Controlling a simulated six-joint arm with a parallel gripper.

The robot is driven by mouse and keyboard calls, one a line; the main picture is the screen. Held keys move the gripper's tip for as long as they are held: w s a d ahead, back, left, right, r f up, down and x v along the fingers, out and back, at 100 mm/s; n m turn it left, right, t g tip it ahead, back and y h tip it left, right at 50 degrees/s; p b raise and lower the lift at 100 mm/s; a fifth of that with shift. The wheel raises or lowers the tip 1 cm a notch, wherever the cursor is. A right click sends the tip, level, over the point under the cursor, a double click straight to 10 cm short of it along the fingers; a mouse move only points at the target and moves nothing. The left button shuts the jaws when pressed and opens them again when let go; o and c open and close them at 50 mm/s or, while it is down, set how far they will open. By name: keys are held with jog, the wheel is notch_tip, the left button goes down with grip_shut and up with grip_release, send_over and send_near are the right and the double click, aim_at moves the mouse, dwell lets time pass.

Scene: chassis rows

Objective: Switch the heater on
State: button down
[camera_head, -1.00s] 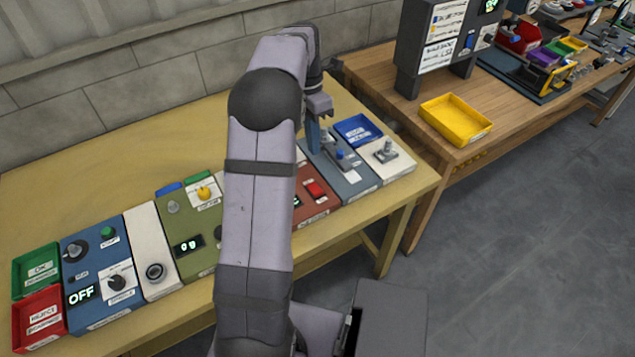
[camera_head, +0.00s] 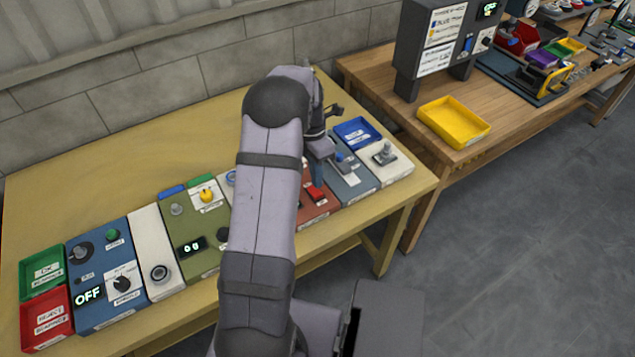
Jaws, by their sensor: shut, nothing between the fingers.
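A red-brown panel (camera_head: 318,208) in the row on the bench carries a bright red rocker switch (camera_head: 316,193). My arm hides the left part of this panel, and its label is too small to read, so I cannot tell whether it is the heater. My gripper (camera_head: 318,182) is shut and empty, fingers pointing down, just above or at the far end of the red switch. I cannot tell whether it touches. The switch's position is unclear.
A blue panel (camera_head: 104,262) at left shows OFF beside knobs and a green button. An olive panel (camera_head: 190,225) has a lit display and a yellow knob. A grey-blue panel (camera_head: 352,182) with a lever and a white panel (camera_head: 388,170) stand close right of my gripper.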

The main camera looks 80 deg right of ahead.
aim_at(319, 196)
jog(key=shift+s+a+f+p, duration=0.1)
jog(key=shift+f+p, duration=0.2)
jog(key=shift+f, duration=0.6)
jog(key=shift+s+a+f+p, duration=0.1)
jog(key=shift+f+p, duration=0.2)
jog(key=shift+f, duration=0.55)
jog(key=shift+s+a+f, duration=0.1)
jog(key=shift+f, duration=0.25)
jog(key=shift+r, duration=0.1)
jog(key=shift+w+d+r, duration=0.2)
jog(key=shift+w+d, duration=0.35)
jog(key=shift+w, duration=0.05)
